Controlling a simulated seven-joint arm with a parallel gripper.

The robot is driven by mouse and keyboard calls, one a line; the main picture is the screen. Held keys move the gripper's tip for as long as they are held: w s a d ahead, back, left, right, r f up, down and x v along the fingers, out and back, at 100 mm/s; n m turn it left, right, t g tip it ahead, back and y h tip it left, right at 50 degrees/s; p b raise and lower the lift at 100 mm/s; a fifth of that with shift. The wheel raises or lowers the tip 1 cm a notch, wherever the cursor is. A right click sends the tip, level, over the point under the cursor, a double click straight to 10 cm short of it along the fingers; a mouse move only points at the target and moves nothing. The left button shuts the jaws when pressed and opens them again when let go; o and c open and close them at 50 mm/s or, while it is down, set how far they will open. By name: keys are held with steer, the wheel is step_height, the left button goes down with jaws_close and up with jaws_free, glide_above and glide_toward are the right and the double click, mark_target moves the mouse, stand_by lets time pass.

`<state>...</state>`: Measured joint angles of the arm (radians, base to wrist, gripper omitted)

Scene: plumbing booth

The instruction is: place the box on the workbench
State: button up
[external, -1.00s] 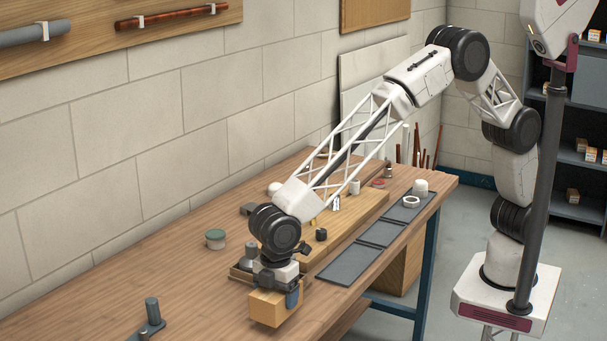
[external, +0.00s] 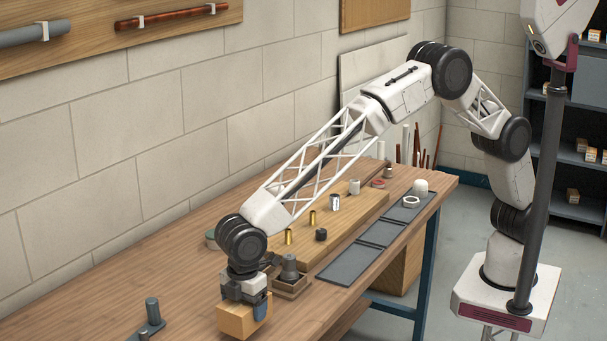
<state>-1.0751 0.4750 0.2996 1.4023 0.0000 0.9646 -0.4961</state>
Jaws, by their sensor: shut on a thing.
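A light tan box (external: 236,321) is under my gripper (external: 245,298) near the front edge of the workbench, at the lower middle of the external view. My gripper points down and is shut on the box. The fingers partly cover the top of the box. I cannot tell whether the box's underside touches the bench. The wooden workbench (external: 120,290) runs along the wall.
A small wooden tray (external: 292,287) with a grey fitting stands just right of the box. A grey clamp-like tool (external: 152,315) lies to the left. A wooden board (external: 340,225) with several small fittings and dark grey mats (external: 345,266) lie behind. The bench's left part is mostly clear.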

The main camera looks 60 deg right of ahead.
steer(key=shift+f, duration=1.7)
steer(key=shift+f, duration=0.15)
steer(key=o, duration=1)
step_height(320, 180, up, 12)
steer(key=shift+r, duration=0.1)
